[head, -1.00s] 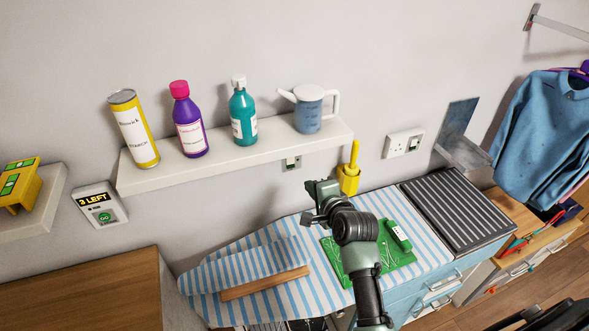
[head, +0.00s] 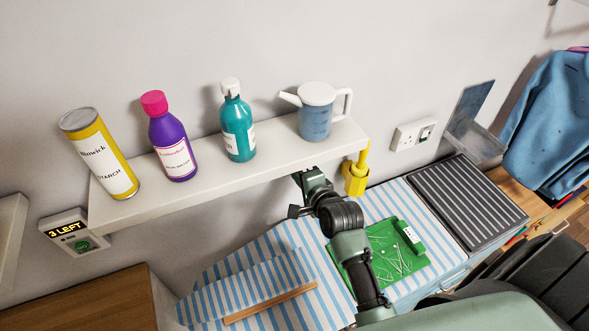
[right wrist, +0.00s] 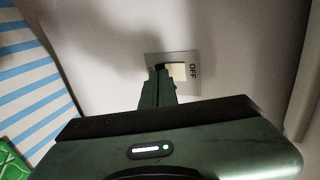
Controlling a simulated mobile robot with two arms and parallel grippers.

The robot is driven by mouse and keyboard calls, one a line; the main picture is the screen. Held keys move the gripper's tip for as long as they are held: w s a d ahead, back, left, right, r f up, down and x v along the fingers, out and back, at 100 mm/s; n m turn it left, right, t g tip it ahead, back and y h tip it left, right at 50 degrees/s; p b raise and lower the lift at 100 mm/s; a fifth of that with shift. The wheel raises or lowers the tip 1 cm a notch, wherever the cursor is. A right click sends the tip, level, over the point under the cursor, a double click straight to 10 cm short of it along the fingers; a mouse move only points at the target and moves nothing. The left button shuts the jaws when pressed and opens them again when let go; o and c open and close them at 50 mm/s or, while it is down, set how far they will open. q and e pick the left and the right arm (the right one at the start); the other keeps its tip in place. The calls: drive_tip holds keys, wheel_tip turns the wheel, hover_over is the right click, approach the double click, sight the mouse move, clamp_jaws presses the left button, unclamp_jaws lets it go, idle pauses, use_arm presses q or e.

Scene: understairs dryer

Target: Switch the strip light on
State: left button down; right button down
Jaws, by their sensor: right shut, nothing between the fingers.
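A small wall switch plate (right wrist: 181,57) with a pale rocker shows in the right wrist view. The word OFF is printed on its right side as seen there. My right gripper (right wrist: 160,72) is shut and empty. Its fingertips overlap the left part of the rocker; I cannot tell whether they touch it or are just in front. In the head view the right gripper (head: 308,180) is under the shelf's front edge and hides the switch. No strip light is visible. My left gripper is not in view.
The shelf (head: 225,172) above holds a starch can (head: 98,155), two bottles and a jug (head: 316,112). A yellow holder (head: 355,180) hangs just right of the gripper. A socket (head: 412,135) is further right. The striped ironing board (head: 250,275) lies below.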

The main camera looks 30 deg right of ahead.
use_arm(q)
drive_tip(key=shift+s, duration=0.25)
use_arm(e)
drive_tip(key=shift+w+r, duration=0.2)
drive_tip(key=shift+r, duration=0.6)
drive_tip(key=shift+s+f, duration=0.1)
